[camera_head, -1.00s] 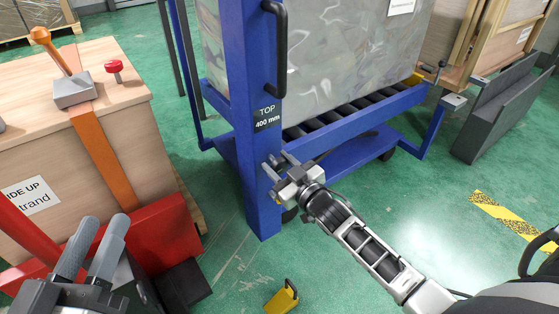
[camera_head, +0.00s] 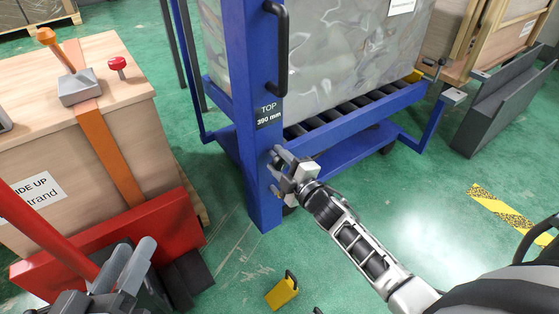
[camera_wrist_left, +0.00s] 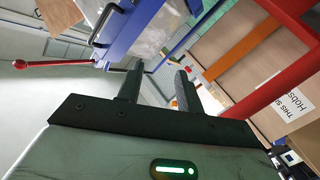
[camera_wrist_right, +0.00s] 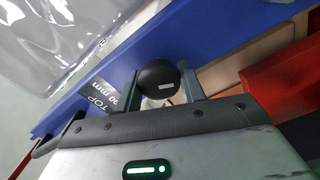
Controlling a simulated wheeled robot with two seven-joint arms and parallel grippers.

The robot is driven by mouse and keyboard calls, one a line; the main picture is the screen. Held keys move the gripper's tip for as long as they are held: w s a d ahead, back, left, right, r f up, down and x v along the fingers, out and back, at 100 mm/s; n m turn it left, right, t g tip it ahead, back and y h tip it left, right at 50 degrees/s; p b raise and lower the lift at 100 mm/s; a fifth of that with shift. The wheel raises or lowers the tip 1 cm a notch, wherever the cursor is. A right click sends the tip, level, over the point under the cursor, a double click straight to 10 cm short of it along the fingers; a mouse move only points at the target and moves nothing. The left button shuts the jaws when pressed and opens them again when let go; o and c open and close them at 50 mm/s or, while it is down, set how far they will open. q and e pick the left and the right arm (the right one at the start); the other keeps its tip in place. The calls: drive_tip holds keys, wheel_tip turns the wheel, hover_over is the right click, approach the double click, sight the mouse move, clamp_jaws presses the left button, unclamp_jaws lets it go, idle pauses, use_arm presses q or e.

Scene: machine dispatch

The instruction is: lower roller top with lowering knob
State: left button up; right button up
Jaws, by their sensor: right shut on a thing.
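The blue roller cart's post carries a black plate (camera_head: 268,116) reading "TOP 390 mm". The roller top (camera_head: 402,98) has a blue side rail and dark rollers, with a plastic-wrapped grey block (camera_head: 330,55) on it. My right gripper (camera_head: 282,166) is at the post below the plate. It is shut on a round black knob (camera_wrist_right: 158,82), seen between its fingers in the right wrist view; the gripper hides most of it in the head view. My left gripper (camera_head: 137,255) is low at the left, its fingers apart and empty in the left wrist view (camera_wrist_left: 157,78).
A wooden crate (camera_head: 100,130) with an orange strap and red knob stands at the left, behind a red bar and panel (camera_head: 150,225). A yellow padlock-like object (camera_head: 283,292) lies on the green floor. A dark grey ramp-like piece (camera_head: 507,110) stands right. Floor at lower right is open.

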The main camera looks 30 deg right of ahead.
drive_tip(key=n, duration=0.3)
drive_tip(key=shift+f, duration=0.15)
use_arm(q)
drive_tip(key=shift+w+r+t+b, duration=0.15)
drive_tip(key=shift+r+t+b, duration=0.15)
drive_tip(key=shift+b, duration=0.05)
use_arm(e)
drive_tip(key=shift+n, duration=0.7)
use_arm(q)
drive_tip(key=shift+w+r, duration=0.1)
drive_tip(key=shift+r, duration=0.1)
use_arm(e)
drive_tip(key=o, duration=1)
drive_tip(key=shift+c, duration=0.2)
use_arm(q)
drive_tip(key=shift+f, duration=0.1)
use_arm(e)
drive_tip(key=shift+s, duration=0.1)
use_arm(q)
drive_tip(key=p, duration=0.1)
drive_tip(key=f+p, duration=0.1)
drive_tip(key=m+g+y+p, duration=0.1)
drive_tip(key=shift+s+a+f+p, duration=0.3)
drive_tip(key=shift+a+f+p, duration=0.05)
drive_tip(key=shift+f+p, duration=0.05)
use_arm(e)
drive_tip(key=s+d, duration=0.2)
drive_tip(key=s, duration=1.3)
drive_tip(key=shift+s, duration=0.35)
drive_tip(key=shift+d, duration=0.1)
